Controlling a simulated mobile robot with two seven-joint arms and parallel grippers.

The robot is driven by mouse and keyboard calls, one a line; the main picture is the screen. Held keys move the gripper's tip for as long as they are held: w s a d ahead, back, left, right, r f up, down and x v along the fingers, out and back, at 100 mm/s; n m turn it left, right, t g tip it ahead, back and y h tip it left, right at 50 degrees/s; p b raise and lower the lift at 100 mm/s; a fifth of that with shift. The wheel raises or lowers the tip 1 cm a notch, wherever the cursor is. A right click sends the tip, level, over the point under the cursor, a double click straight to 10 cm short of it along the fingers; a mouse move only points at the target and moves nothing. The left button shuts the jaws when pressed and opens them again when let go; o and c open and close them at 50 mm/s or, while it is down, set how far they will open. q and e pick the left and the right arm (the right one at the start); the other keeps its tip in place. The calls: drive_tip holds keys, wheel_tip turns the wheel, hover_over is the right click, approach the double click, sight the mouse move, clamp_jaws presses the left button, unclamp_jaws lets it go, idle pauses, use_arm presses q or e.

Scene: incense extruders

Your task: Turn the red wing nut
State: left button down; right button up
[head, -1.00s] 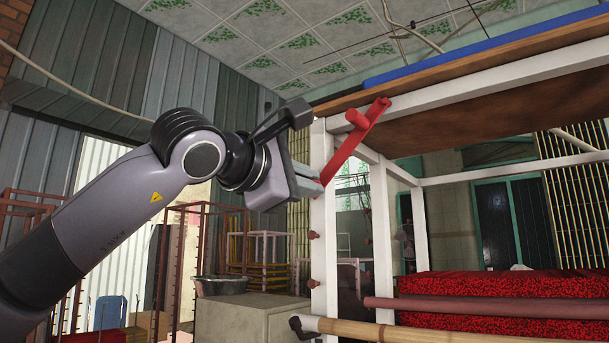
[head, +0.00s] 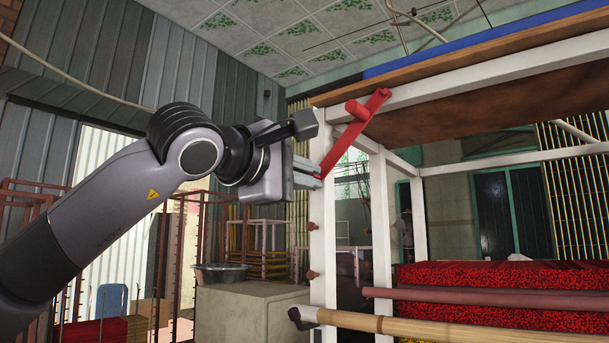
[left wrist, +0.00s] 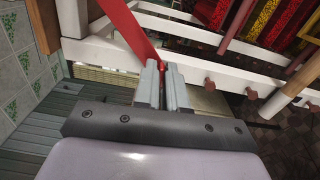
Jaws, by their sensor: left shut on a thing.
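The red wing nut (head: 347,146) is a slanted red bar with a short round stub near its upper end. It is at the upper corner of the white frame (head: 322,225), in front of the post top. My left gripper (head: 315,176) reaches in from the left and is shut on the lower-left end of the wing nut. In the left wrist view, the red wing nut (left wrist: 128,28) runs down from the top edge to between the closely spaced fingertips (left wrist: 163,68). My right gripper is in neither view.
A wooden board edge (head: 450,62) with a blue strip lies along the frame's top. Several reddish pegs (head: 313,275) stick out of the post. A bamboo pole (head: 400,326) and stacked red material (head: 500,278) are lower right. A metal bowl (head: 222,272) sits on a cabinet (head: 250,310).

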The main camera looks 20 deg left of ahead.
use_arm(q)
drive_tip(key=c, duration=1.2)
unclamp_jaws()
drive_tip(key=shift+s, duration=0.1)
drive_tip(key=b+v, duration=0.1)
drive_tip(key=v, duration=0.6)
drive_tip(key=shift+b, duration=0.4)
